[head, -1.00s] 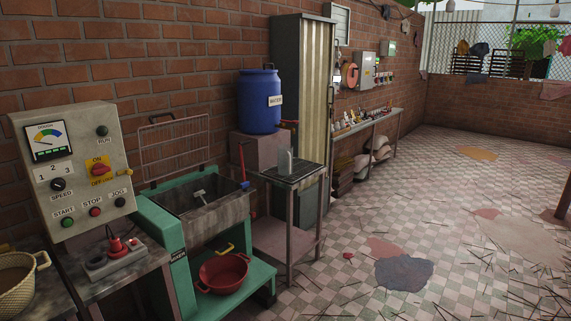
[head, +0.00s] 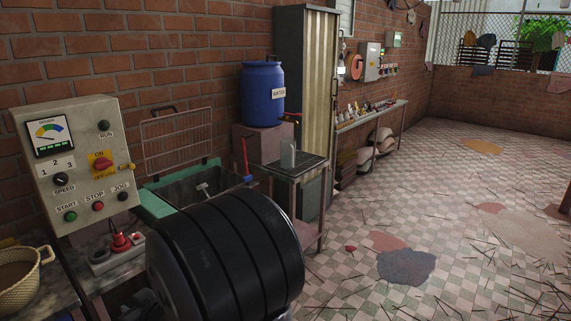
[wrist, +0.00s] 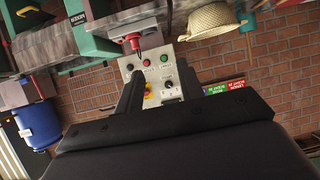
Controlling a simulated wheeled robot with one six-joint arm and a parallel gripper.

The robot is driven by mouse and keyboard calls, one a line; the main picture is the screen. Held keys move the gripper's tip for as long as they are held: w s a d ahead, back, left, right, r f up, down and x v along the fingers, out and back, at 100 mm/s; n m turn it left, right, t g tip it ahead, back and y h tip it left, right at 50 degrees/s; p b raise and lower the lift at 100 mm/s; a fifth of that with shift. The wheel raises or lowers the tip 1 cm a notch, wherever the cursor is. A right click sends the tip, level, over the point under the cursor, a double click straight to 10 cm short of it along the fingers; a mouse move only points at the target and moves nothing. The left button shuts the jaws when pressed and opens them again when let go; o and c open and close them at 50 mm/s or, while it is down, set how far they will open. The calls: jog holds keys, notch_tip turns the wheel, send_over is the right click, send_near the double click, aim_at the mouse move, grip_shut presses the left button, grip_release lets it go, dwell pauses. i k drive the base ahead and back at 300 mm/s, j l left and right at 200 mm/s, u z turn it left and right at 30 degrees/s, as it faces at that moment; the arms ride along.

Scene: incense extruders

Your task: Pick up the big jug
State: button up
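A grey jug (head: 288,155) stands upright on a small metal side table (head: 292,170), below and right of the blue water drum, in the head view. I take it for the big jug. My gripper (wrist: 160,84) shows in the wrist view as two dark fingers with a gap between them. It is open and nothing is between the fingers. The control panel shows beyond the gap. The jug cannot be made out in the wrist view. The fingers are not visible in the head view.
A blue drum (head: 262,95) stands on a block by the brick wall. A control panel (head: 77,162) and a woven basket (head: 20,272) are at left. A green-edged machine trough (head: 190,187) lies between panel and side table. The tiled floor at right is largely open, with scattered sticks.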

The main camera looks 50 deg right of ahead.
aim_at(288, 145)
jog(key=i+l, duration=0.2)
jog(key=l, duration=0.4)
jog(key=i+l+z, duration=0.15)
jog(key=l, duration=0.45)
jog(key=i+l, duration=0.25)
jog(key=l, duration=0.3)
jog(key=i+l+z, duration=0.15)
jog(key=l, duration=0.45)
jog(key=i+l, duration=0.3)
jog(key=l, duration=0.2)
jog(key=i+l+z, duration=0.15)
jog(key=l, duration=0.4)
jog(key=i+l, duration=0.35)
jog(key=l, duration=0.2)
jog(key=i+l+z, duration=0.15)
jog(key=i+l, duration=0.15)
jog(key=l, duration=0.2)
